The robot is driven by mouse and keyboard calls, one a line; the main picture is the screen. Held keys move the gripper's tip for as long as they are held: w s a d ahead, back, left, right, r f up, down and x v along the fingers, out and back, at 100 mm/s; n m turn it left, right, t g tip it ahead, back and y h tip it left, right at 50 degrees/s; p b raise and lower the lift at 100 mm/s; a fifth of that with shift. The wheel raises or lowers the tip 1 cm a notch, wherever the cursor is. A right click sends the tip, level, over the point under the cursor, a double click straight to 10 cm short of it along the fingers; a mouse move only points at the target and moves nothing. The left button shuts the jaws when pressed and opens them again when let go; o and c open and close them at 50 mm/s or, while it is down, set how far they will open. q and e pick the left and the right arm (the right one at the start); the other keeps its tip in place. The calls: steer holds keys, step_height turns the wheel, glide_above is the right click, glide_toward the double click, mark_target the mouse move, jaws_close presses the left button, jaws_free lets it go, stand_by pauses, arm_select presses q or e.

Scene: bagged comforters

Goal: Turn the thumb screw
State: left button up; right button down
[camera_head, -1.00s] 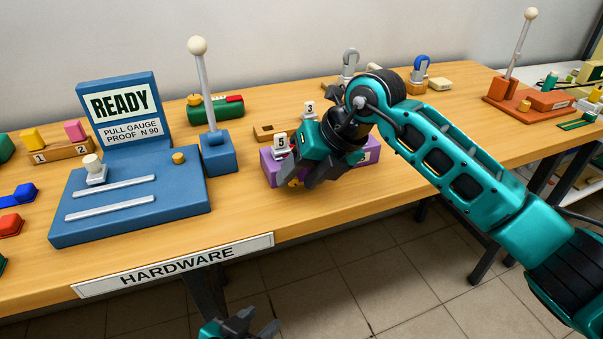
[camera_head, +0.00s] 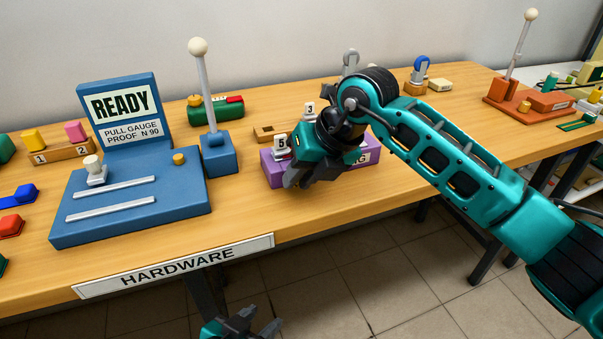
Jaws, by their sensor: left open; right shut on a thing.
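A purple block (camera_head: 269,170) stands near the front edge of the table, with a tag marked 5 (camera_head: 281,146) on its left end. My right gripper (camera_head: 299,180) is at the block's front face, fingers pointing down and left. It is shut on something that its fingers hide. A small yellow knob, apparently the thumb screw, showed between these fingers a second ago and is now covered. My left gripper (camera_head: 246,326) is open and empty, below the table's front edge at the bottom of the view.
A blue pull gauge (camera_head: 130,205) with a READY sign (camera_head: 121,104) and an upright white-knobbed lever (camera_head: 205,90) stands left of the purple block. A green box (camera_head: 216,109) lies behind. An orange lever base (camera_head: 520,103) is far right.

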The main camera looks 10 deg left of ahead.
steer(key=shift+a+r+t+h, duration=0.15)
steer(key=shift+t+h, duration=0.15)
steer(key=shift+h, duration=0.3)
steer(key=shift+s+a+n+t+h, duration=0.15)
steer(key=shift+n+t+h, duration=0.15)
steer(key=shift+h, duration=0.3)
steer(key=shift+s+a+n+t+h+b, duration=0.1)
steer(key=shift+a+n+t+h+b, duration=0.05)
steer(key=shift+t+h+b, duration=0.45)
steer(key=shift+s+a+n+t+h+b, duration=0.15)
steer(key=shift+t+h+b, duration=0.25)
steer(key=shift+h+b, duration=0.35)
steer(key=c, duration=1)
jaws_free()
steer(key=p+v, duration=0.1)
steer(key=v, duration=1.1)
steer(key=shift+s+r, duration=0.2)
steer(key=shift+r, duration=0.1)
